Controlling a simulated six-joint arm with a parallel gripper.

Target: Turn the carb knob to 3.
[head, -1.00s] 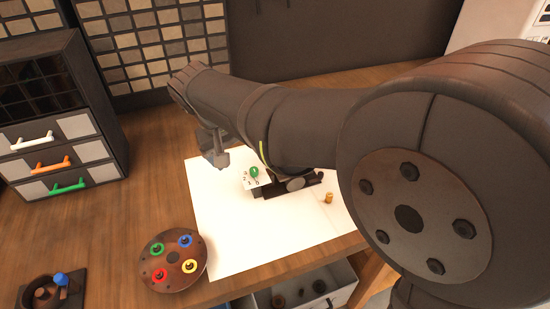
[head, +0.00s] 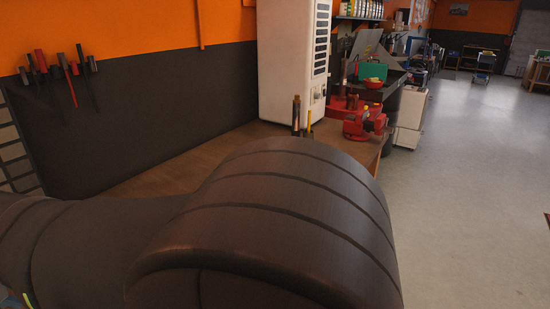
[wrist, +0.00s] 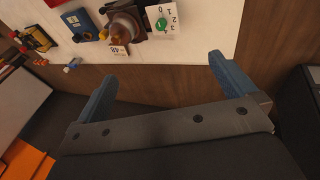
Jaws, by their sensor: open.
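In the wrist view, the green carb knob (wrist: 161,24) sits on a small white dial plate (wrist: 163,34) with black digits around it. The plate is beside a dark reddish-brown carb body (wrist: 128,19). My gripper (wrist: 163,66) is open, its two blue fingers spread wide with nothing between them. The knob lies beyond the fingertips, apart from them. The knob's pointer is too small to read.
The carb lies on a white sheet (wrist: 205,22) on the wooden bench. Beside it are a tag marked 48 (wrist: 118,50), a blue block (wrist: 80,24) and a yellow part (wrist: 35,38). In the head view, a red vise (head: 366,125) stands on the bench beyond my arm.

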